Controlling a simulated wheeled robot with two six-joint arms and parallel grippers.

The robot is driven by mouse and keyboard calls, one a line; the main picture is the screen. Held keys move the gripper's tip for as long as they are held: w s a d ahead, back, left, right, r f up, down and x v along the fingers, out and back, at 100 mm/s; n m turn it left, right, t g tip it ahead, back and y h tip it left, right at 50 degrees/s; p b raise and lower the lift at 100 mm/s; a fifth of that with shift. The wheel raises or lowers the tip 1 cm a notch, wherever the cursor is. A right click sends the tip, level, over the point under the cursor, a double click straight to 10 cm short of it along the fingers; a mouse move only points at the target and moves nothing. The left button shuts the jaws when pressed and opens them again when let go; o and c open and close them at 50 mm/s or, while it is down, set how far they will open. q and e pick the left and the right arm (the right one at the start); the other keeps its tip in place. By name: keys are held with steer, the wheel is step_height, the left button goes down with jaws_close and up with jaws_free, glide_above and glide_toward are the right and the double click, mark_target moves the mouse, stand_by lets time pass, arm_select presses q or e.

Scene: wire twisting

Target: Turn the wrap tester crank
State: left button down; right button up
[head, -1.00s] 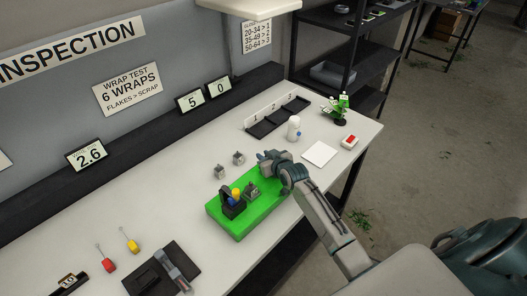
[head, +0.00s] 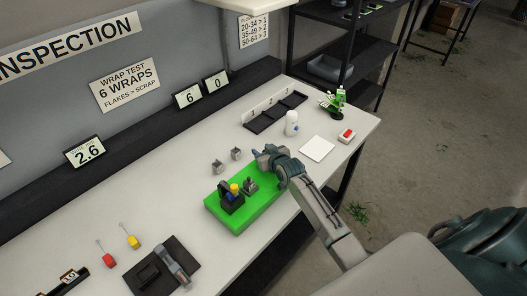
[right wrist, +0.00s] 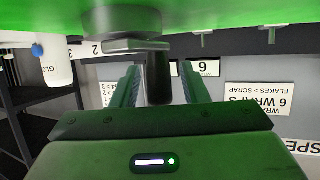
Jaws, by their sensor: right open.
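The wrap tester stands on a bright green base (head: 243,218) on the bench. It carries a black block (head: 231,204) with a yellow part and a grey fixture (head: 250,186). My right gripper (head: 262,160) is at the far right end of the base. In the right wrist view, which is upside down, its fingers (right wrist: 161,90) are open on either side of a dark crank handle (right wrist: 158,78). The handle joins a black round hub (right wrist: 125,20) by the green base. I cannot tell whether the fingers touch the handle. My left gripper is not in view.
Two counter displays read 6 (head: 188,96) and 0 (head: 215,82); another reads 2.6 (head: 85,152). A sign (head: 125,88) says 6 wraps. Two small grey blocks (head: 218,167) stand behind the base.

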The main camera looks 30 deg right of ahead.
steer(key=shift+s, duration=0.1)
steer(key=b+v, duration=0.3)
steer(key=v, duration=0.6)
steer(key=shift+s, duration=0.3)
steer(key=shift+s+r, duration=0.35)
steer(key=shift+s, duration=0.1)
